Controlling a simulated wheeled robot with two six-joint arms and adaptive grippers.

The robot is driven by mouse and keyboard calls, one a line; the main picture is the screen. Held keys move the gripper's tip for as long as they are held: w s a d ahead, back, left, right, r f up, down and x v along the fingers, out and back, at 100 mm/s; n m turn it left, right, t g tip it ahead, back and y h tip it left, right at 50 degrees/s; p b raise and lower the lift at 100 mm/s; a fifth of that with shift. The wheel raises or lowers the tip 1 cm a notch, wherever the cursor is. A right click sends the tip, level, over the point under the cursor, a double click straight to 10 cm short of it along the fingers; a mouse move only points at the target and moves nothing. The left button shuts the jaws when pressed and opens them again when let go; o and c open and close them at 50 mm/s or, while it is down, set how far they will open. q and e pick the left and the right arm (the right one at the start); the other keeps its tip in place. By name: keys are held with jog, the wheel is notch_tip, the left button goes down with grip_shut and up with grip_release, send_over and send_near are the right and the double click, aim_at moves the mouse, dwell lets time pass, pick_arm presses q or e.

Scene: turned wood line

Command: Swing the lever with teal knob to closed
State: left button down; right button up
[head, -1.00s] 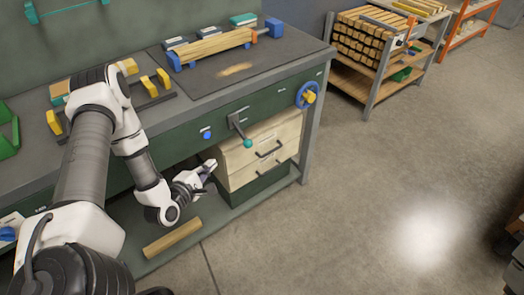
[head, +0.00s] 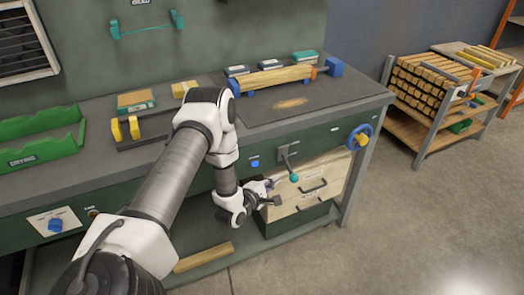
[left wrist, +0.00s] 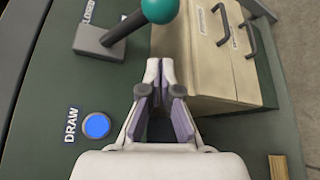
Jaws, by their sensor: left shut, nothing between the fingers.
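The lever (head: 287,160) is a grey bar on the green bench front, hanging down and slightly right to its teal knob (head: 293,177). In the left wrist view the teal knob (left wrist: 159,10) is at the top edge, partly cut off, and the lever's grey mount (left wrist: 97,41) is left of it. My left gripper (head: 275,192) is just below and left of the knob in the head view. In the left wrist view its fingers (left wrist: 160,65) are shut and empty, pointing toward the knob with a gap between. My right gripper is not in view.
A cream drawer unit (head: 318,185) stands under the bench, close right of the gripper. A blue button (left wrist: 96,125) labelled DRAW is on the panel. A blue handwheel (head: 360,137) is farther right. A wooden bar (head: 203,257) lies on the lower shelf.

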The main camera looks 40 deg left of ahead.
pick_arm(q)
jog(key=d, duration=0.1)
jog(key=w+d+r, duration=0.1)
jog(key=shift+d, duration=0.3)
